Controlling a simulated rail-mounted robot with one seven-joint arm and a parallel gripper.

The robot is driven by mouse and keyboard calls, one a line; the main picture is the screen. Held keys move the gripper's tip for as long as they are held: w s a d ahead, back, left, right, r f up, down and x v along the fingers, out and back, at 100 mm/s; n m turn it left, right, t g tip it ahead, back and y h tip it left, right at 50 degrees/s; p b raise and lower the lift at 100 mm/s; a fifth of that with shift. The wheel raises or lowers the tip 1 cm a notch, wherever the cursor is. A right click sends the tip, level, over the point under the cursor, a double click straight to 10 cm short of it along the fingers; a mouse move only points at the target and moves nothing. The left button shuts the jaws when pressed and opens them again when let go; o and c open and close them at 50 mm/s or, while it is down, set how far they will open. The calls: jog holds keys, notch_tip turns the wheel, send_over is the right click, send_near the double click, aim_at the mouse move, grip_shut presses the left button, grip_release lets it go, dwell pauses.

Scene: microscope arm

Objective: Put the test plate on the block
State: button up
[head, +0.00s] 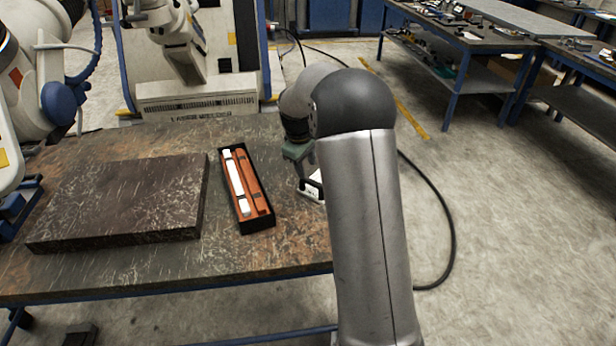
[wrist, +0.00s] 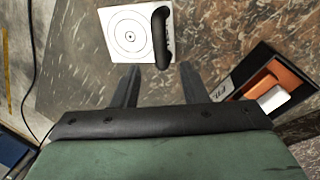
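The test plate (wrist: 128,36) is a white square with black rings and a black handle (wrist: 162,40) along its right side in the wrist view. It lies on the table. In the head view the test plate (head: 314,189) is partly hidden by my arm. My gripper (wrist: 160,67) is open, its two fingers apart, with the near end of the handle appearing between the fingertips; I cannot tell the height gap. In the head view my gripper (head: 306,176) is partly covered by my arm. The block (head: 125,198) is a wide, flat, dark scratched slab on the table's left side.
A black open box (head: 246,190) with orange and white bars lies between block and plate; it also shows in the wrist view (wrist: 246,86). The worn table (head: 150,270) has bare strips around them. Another robot arm (head: 40,75) stands at the left edge.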

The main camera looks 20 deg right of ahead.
jog(key=d+v, duration=0.1)
jog(key=v, duration=0.3)
jog(key=s+a+r+m, duration=0.1)
jog(key=s+a, duration=0.5)
jog(key=s, duration=0.6)
jog(key=s+a+r+m+y, duration=0.1)
jog(key=s+a, duration=0.5)
jog(key=s, duration=0.7)
jog(key=shift+r+m+g+y, duration=0.3)
jog(key=shift+r+m, duration=0.3)
jog(key=shift+m, duration=0.4)
jog(key=shift+o, duration=0.2)
jog(key=s+a+f+m, duration=0.2)
jog(key=s+f, duration=0.1)
jog(key=s, duration=0.7)
jog(key=shift+s+a+y, duration=0.2)
jog(key=shift+s+y, duration=0.1)
jog(key=shift+s, duration=0.05)
jog(key=shift+w, duration=0.1)
